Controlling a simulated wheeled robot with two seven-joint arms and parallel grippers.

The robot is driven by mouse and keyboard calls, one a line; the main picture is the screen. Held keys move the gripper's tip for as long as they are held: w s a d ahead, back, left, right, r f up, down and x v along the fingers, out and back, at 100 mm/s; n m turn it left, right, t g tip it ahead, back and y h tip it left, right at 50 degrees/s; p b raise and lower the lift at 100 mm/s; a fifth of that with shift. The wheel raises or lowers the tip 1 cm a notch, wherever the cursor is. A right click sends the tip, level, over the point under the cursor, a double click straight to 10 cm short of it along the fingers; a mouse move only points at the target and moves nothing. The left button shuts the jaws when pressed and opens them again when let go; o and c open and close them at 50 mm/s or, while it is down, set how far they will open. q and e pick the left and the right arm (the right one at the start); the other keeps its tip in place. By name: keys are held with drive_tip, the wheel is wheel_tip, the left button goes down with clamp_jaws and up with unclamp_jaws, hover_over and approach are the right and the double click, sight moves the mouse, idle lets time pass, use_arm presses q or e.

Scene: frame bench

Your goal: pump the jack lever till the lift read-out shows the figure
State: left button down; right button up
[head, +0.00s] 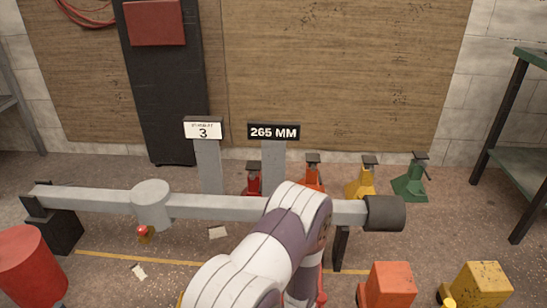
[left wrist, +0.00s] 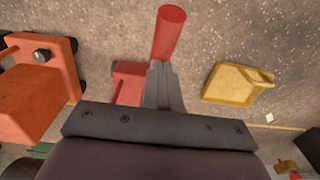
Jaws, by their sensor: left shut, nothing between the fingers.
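A black sign (head: 274,132) on a grey post reads 265 MM. A white sign (head: 203,129) beside it shows a 3 under small print I cannot read surely. In the left wrist view a red lever handle (left wrist: 170,32) shows just beyond my left gripper (left wrist: 158,64), which is shut and empty. Whether the fingertips touch the handle I cannot tell. A red jack body (left wrist: 128,82) shows beside the fingers, partly hidden by them. In the head view my arm hides the gripper and most of this jack. My right gripper is in neither view.
A grey beam (head: 95,198) with a cylinder (head: 151,205) spans the floor on dark supports. An orange jack (head: 388,287) and a yellow one (head: 481,285) stand front right. Several coloured stands, including a green one (head: 411,184), line the back. A red drum (head: 30,262) is left.

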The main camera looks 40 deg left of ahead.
use_arm(q)
wheel_tip(320, 180, down, 7)
drive_tip(key=b, duration=0.4)
drive_tip(key=shift+r, duration=0.15)
wheel_tip(320, 180, up, 9)
drive_tip(key=p, duration=0.9)
drive_tip(key=shift+s+r, duration=0.1)
drive_tip(key=shift+f, duration=0.2)
wheel_tip(320, 180, down, 9)
drive_tip(key=b, duration=0.7)
drive_tip(key=shift+r+b, duration=0.2)
drive_tip(key=shift+b, duration=0.15)
wheel_tip(320, 180, up, 8)
drive_tip(key=p, duration=0.8)
drive_tip(key=shift+d+r, duration=0.1)
drive_tip(key=shift+r, duration=0.15)
wheel_tip(320, 180, up, 5)
drive_tip(key=p, duration=0.5)
drive_tip(key=shift+r, duration=0.1)
